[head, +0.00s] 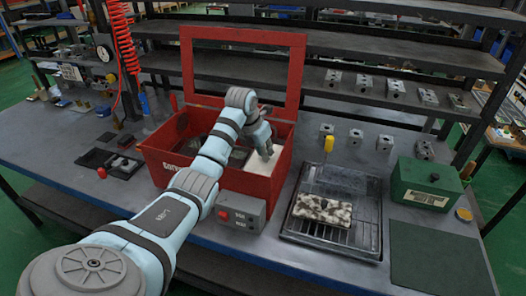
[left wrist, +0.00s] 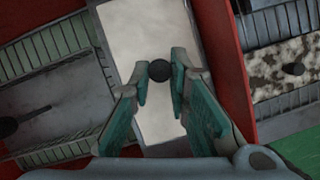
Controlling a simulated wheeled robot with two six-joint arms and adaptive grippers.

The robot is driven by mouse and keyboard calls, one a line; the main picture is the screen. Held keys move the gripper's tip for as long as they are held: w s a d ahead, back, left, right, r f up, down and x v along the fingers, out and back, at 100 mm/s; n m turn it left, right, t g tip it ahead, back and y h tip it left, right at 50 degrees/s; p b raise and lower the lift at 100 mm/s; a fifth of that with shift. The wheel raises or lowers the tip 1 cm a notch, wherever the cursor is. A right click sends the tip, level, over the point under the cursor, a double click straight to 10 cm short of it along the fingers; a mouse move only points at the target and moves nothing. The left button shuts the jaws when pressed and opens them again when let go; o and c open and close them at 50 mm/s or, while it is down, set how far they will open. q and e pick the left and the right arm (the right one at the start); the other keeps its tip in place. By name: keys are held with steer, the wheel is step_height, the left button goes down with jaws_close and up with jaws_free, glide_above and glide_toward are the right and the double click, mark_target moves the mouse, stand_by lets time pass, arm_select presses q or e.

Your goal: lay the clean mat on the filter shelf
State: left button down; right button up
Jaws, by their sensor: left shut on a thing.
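The clean mat is a white slab (left wrist: 150,35) with a dark round knob (left wrist: 159,70), inside the red box; part of it shows in the head view (head: 238,157). My left gripper (head: 266,153) reaches down into the box. In the left wrist view its fingers (left wrist: 160,85) are closed around the knob. A slatted rack (left wrist: 45,50) lies beside the mat in the box, with a grey panel on it; I cannot tell whether this rack is the filter shelf, or whether the mat touches what is below. My right gripper is not in view.
The red box (head: 240,188) has its framed lid (head: 187,70) raised. To its right, a speckled, dirty-looking mat (head: 322,209) lies on a wire-rack tray (head: 345,242). A grey control box (head: 240,213), a green box (head: 425,185) and a dark flat pad (head: 435,255) stand nearby.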

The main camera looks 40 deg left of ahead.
arm_select(q)
steer(key=c, duration=1.8)
jaws_free()
steer(key=shift+c, duration=0.2)
steer(key=o, duration=0.3)
steer(key=shift+s, duration=0.1)
steer(key=p+v, duration=0.1)
steer(key=v, duration=1.1)
steer(key=shift+d+r+p, duration=0.1)
steer(key=shift+r+p, duration=0.1)
steer(key=shift+p, duration=0.15)
